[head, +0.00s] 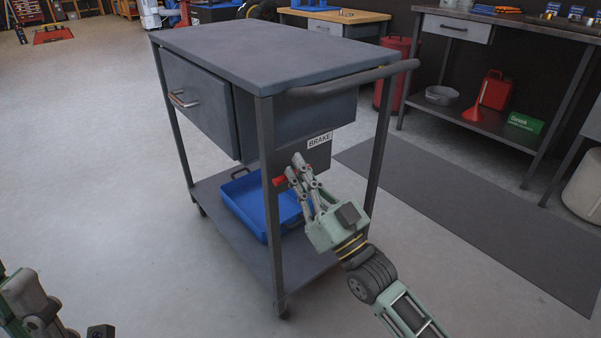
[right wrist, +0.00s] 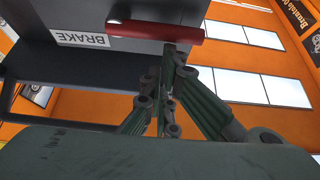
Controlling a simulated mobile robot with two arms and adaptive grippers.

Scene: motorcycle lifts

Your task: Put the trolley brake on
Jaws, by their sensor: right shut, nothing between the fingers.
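The grey trolley (head: 270,50) stands in the middle of the head view, with a drawer and a push handle (head: 355,80). A panel under its top carries a white BRAKE label (head: 320,140). A red brake lever (head: 279,181) sticks out below the label, partly hidden by my right gripper (head: 296,168). My right gripper is shut and empty, its fingertips close beside the lever. In the right wrist view the red lever (right wrist: 150,31) lies across the fingertips; I cannot tell whether they touch. My left gripper (head: 40,305) shows only partly at the lower left edge.
A blue tray (head: 250,205) lies on the trolley's lower shelf. A workbench (head: 500,25) with a red can and funnel below stands at the right, behind a dark mat (head: 470,215). The floor left of the trolley is clear.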

